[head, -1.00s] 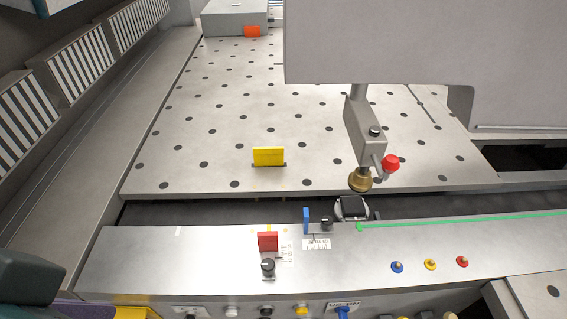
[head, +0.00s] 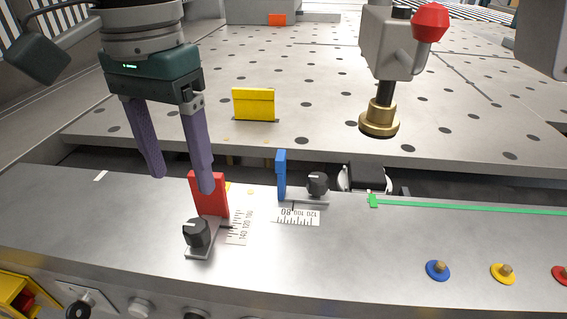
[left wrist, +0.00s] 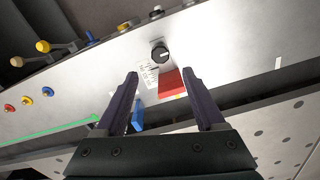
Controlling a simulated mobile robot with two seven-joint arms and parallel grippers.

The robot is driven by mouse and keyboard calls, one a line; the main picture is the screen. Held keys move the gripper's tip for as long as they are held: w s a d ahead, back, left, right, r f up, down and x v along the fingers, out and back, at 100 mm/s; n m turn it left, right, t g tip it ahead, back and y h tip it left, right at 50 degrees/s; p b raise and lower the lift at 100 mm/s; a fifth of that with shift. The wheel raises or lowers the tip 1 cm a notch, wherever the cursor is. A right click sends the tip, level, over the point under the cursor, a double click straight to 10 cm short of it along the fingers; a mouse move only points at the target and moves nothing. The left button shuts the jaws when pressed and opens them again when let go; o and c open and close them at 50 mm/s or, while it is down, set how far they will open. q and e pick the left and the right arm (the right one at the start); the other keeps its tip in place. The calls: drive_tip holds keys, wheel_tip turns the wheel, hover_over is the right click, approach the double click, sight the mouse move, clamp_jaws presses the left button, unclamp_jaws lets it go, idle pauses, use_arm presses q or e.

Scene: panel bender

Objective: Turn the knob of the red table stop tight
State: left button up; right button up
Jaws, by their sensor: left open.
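The red table stop (head: 210,193) stands on the front metal ledge, with its black knob (head: 196,233) on a small grey base in front of it. My left gripper (head: 182,185) is open and empty, pointing down, with its fingertips above and just behind the red stop in the head view. One finger overlaps the top of the red plate in the picture; I cannot tell whether they touch. In the left wrist view the red stop (left wrist: 172,82) and the knob (left wrist: 160,54) lie ahead, beyond the open fingertips. My right gripper is not in view.
A blue stop (head: 281,175) with its own black knob (head: 317,183) stands to the right of the red one. A yellow stop (head: 254,104) is on the perforated table behind. A brass-footed clamp (head: 380,118) hangs at the right. The ledge front has several knobs.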

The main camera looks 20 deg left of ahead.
sight(194, 226)
use_arm(q)
wheel_tip(194, 226, down, 10)
drive_tip(key=shift+s+r+b, duration=0.1)
drive_tip(key=shift+r+b, duration=0.15)
drive_tip(key=shift+b, duration=0.1)
clamp_jaws()
idle(0.5)
